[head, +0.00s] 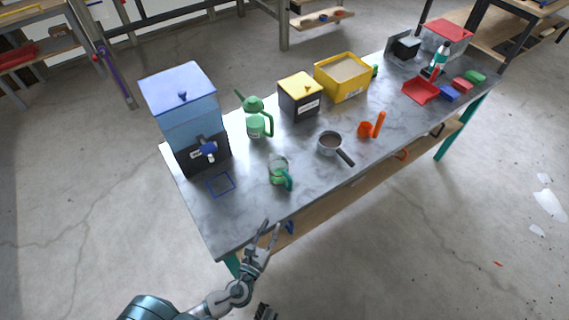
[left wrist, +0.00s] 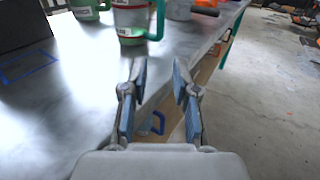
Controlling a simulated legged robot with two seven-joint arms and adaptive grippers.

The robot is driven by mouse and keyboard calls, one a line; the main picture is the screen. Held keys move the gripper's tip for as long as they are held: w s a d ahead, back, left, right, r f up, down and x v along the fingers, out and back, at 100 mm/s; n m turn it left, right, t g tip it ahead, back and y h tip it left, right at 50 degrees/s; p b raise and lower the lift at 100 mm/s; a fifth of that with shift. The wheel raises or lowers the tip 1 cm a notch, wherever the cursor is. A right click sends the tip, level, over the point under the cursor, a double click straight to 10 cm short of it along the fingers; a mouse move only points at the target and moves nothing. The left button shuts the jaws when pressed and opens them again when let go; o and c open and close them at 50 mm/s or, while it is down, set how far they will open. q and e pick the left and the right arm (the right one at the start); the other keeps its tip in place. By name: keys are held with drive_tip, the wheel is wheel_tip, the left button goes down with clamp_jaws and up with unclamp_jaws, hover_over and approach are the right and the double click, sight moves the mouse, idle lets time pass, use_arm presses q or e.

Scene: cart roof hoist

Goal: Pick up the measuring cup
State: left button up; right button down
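A clear cup with a green handle (head: 277,168), which looks like the measuring cup, stands upright near the front edge of the grey table (head: 225,222). In the left wrist view the clear cup (left wrist: 130,21) is beyond the fingertips, at the top. My left gripper (head: 268,228) is in front of the table edge, on the near side of the cup. It is open and empty, with its fingers apart in the left wrist view (left wrist: 158,72). It does not touch the cup. I see no clear view of my right gripper.
A blue dispenser (head: 184,108) stands left, with a blue square outline before it. Behind the cup is a green jug (head: 256,127). Right of it are a saucepan (head: 329,143) and an orange scoop (head: 366,129). Black and yellow boxes (head: 343,92) stand behind. The front left tabletop is bare.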

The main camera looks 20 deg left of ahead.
use_arm(q)
approach(289, 188)
drive_tip(key=w, duration=0.5)
drive_tip(key=shift+w+a+f, duration=0.2)
drive_tip(key=shift+a+f, duration=0.05)
drive_tip(key=shift+f, duration=0.1)
drive_tip(key=w, duration=0.1)
drive_tip(key=w+d, duration=0.1)
drive_tip(key=w, duration=0.3)
drive_tip(key=shift+w+d+r, duration=0.1)
drive_tip(key=shift+w+d, duration=0.15)
drive_tip(key=shift+d, duration=0.1)
drive_tip(key=shift+a, duration=0.3)
drive_tip(key=shift+c, duration=0.8)
clamp_jaws()
